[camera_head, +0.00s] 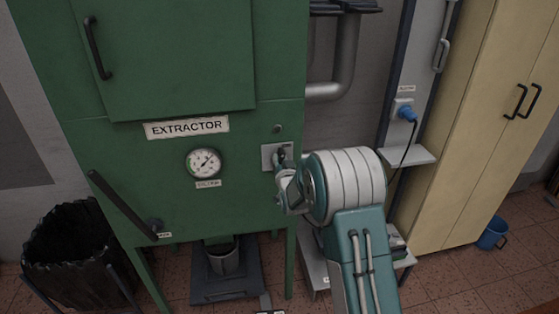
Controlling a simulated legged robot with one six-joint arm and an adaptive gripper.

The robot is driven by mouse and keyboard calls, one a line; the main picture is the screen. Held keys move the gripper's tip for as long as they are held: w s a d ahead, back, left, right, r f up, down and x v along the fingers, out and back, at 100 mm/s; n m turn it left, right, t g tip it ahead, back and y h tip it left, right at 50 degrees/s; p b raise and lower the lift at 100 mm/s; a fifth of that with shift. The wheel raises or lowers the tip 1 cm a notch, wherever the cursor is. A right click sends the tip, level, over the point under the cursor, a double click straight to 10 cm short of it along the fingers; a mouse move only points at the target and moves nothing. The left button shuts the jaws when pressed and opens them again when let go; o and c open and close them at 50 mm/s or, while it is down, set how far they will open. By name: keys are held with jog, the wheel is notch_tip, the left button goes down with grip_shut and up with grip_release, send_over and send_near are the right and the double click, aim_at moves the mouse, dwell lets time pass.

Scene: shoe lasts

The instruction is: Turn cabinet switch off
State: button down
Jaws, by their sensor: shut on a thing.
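The green cabinet (140,160) labelled EXTRACTOR fills the left and middle of the view. Its switch is on a small grey plate (268,157) at the right of its front, beside the dial. My gripper (282,157) is at this plate, shut on the dark switch handle (281,153). My arm reaches in from the lower right. My gripper and wrist hide the right part of the plate and most of the handle, so I cannot tell the switch's position clearly.
A round gauge (203,163) and a long dark lever (122,204) are on the cabinet front. A black bin (75,255) stands at the lower left. A blue plug with a cable (407,115) and a yellow cabinet (480,130) are to the right.

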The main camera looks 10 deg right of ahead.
jog(key=m, duration=0.3)
jog(key=shift+d+m, duration=0.25)
jog(key=shift+m, duration=0.15)
jog(key=m, duration=0.3)
jog(key=shift+d+f+m, duration=0.15)
jog(key=shift+f+m, duration=0.05)
jog(key=shift+m, duration=0.1)
jog(key=shift+d+f+m, duration=0.1)
jog(key=shift+f+m, duration=0.1)
jog(key=shift+m, duration=1.05)
jog(key=shift+d+f+m, duration=0.1)
jog(key=shift+f+m, duration=0.05)
jog(key=shift+m, duration=1.05)
jog(key=shift+f+m, duration=0.2)
jog(key=shift+m, duration=1.05)
jog(key=shift+f, duration=0.1)
jog(key=c, duration=0.6)
grip_release()
jog(key=shift+o, duration=0.2)
jog(key=shift+d, duration=0.1)
